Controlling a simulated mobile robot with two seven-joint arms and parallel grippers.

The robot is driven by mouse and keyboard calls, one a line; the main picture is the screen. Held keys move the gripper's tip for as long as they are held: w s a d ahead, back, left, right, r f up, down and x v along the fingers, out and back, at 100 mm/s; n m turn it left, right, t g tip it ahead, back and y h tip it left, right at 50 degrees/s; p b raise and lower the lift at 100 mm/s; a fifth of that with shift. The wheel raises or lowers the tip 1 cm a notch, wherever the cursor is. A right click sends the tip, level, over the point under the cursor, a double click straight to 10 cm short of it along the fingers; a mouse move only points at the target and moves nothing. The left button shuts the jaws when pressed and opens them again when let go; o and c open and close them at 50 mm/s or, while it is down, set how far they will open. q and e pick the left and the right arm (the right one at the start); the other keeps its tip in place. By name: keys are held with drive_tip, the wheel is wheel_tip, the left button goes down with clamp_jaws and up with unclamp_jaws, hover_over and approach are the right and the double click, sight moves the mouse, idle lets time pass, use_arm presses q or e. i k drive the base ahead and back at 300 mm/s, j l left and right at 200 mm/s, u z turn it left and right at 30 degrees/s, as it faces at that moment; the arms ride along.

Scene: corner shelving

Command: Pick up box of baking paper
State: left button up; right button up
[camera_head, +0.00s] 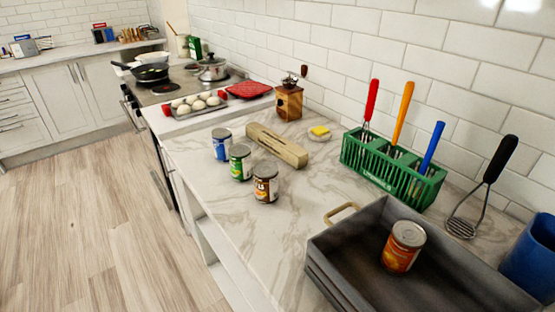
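A long tan box (277,147), which looks like the box of baking paper, lies flat on the marble countertop near the middle of the view. It runs slantwise, with its near end to the lower right. Its top and near side show, and nothing covers it. Neither of my grippers is in view.
Several cans stand close by: blue (222,145), green (240,163) and brown (266,183). A dark tray (330,257) holds an orange can (403,247).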

sight(297, 157)
drive_tip(key=z, duration=0.5)
drive_tip(key=j+z, duration=0.2)
drive_tip(key=z, duration=0.3)
drive_tip(key=j+z, duration=0.1)
drive_tip(key=z, duration=0.4)
drive_tip(key=j+z, duration=0.35)
drive_tip(key=k+j+z, duration=0.15)
drive_tip(key=j+z, duration=0.2)
drive_tip(key=j, duration=0.2)
drive_tip(key=k+j+z, duration=0.15)
drive_tip(key=j+z, duration=0.15)
drive_tip(key=k+j+z, duration=0.2)
drive_tip(key=j+z, duration=0.15)
drive_tip(key=j, duration=0.15)
